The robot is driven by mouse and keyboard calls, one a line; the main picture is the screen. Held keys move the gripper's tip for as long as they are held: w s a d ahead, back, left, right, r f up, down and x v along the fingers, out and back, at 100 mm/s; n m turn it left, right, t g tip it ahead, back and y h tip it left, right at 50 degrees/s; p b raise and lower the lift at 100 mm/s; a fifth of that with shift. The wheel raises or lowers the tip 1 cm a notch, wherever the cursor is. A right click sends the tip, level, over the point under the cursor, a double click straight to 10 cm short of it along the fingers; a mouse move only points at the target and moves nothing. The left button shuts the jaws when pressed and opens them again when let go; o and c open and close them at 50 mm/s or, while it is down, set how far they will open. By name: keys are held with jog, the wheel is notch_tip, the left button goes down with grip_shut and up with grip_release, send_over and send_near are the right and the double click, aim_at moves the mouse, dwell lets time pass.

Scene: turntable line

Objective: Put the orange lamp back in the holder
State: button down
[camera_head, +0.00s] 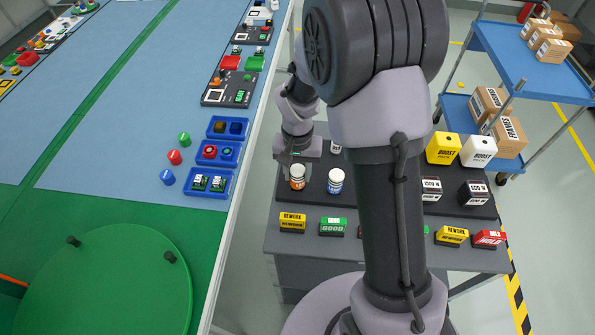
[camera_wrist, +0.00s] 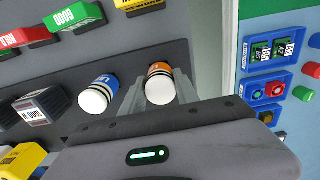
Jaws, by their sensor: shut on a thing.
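The orange lamp (camera_head: 297,183), a short cylinder with a white part and an orange band, is at the left end of the dark board (camera_head: 314,205) on the grey cabinet. My gripper (camera_head: 296,166) is over it. In the wrist view the lamp (camera_wrist: 160,88) sits between the fingers of my gripper (camera_wrist: 158,80), which is shut on it. I cannot tell whether its base touches the board. A similar blue lamp (camera_head: 335,181) stands just to its right, apart from it. I cannot make out a distinct empty holder; my arm hides part of the board.
Rework and other label blocks (camera_head: 292,222) line the cabinet's front edge. Yellow and white boxes (camera_head: 443,148) stand at the right. Left of a gap is the conveyor table with blue trays (camera_head: 208,183), loose round buttons (camera_head: 174,157) and a green turntable (camera_head: 105,285).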

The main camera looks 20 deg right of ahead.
jog(key=shift+f, duration=0.25)
jog(key=c, duration=0.8)
grip_release()
jog(key=shift+c, duration=0.2)
notch_tip(320, 180, up, 18)
jog(key=f+p, duration=0.1)
jog(key=p, duration=0.4)
jog(key=s+a+r+t+b, duration=0.1)
jog(key=s+t+b, duration=0.1)
jog(key=s, duration=0.4)
jog(key=s+a+r+t+y+b, duration=0.1)
jog(key=s+t+b, duration=0.1)
jog(key=s+b, duration=0.2)
jog(key=s+a+r+t+y+b, duration=0.1)
jog(key=s+b, duration=0.2)
jog(key=s, duration=0.7)
jog(key=shift+a+r+t, duration=0.25)
jog(key=shift+a+t, duration=0.15)
